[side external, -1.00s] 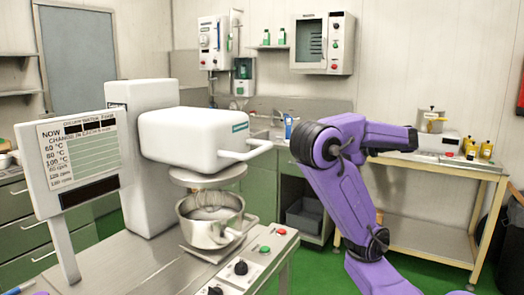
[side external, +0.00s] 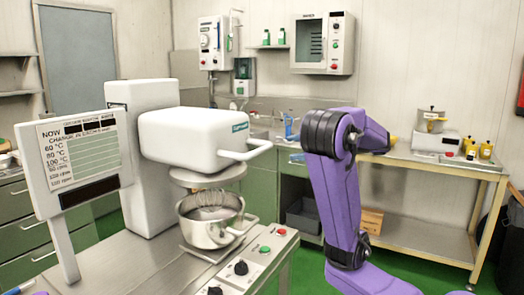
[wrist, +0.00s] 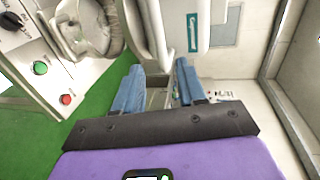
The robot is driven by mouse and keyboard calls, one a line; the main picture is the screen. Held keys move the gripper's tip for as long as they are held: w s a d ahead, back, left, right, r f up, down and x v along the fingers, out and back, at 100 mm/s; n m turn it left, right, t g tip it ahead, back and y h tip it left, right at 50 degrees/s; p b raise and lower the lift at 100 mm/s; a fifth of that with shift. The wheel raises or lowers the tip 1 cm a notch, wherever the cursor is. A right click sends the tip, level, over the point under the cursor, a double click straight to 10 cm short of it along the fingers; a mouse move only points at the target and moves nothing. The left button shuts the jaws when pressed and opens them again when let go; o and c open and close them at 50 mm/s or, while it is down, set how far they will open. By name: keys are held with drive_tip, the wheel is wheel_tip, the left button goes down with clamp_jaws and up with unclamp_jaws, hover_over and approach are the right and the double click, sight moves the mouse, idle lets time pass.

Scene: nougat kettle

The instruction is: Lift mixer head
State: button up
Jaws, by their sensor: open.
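The white mixer head (side external: 190,135) is down over a steel bowl (side external: 212,225) on the mixer, its front handle (side external: 250,154) sticking out to the right. A whisk (side external: 212,198) hangs in the bowl. In the wrist view my gripper (wrist: 160,70) is open, its two blue fingers apart with nothing between them. Ahead of it are the white handle (wrist: 157,25), the mixer head with its green label (wrist: 193,28) and, to the left, the bowl (wrist: 85,30). In the side view my arm mostly hides the gripper, right of the handle and apart from it.
A display panel (side external: 82,158) stands left of the mixer. Red and green buttons and black knobs (side external: 241,267) sit on the mixer's front edge. A steel worktable (side external: 425,162) stands at the back right. Green floor lies open around my arm.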

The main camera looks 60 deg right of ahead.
sight(265, 149)
drive_tip(key=x, duration=1.1)
drive_tip(key=shift+w, duration=0.2)
drive_tip(key=shift+r, duration=0.1)
clamp_jaws()
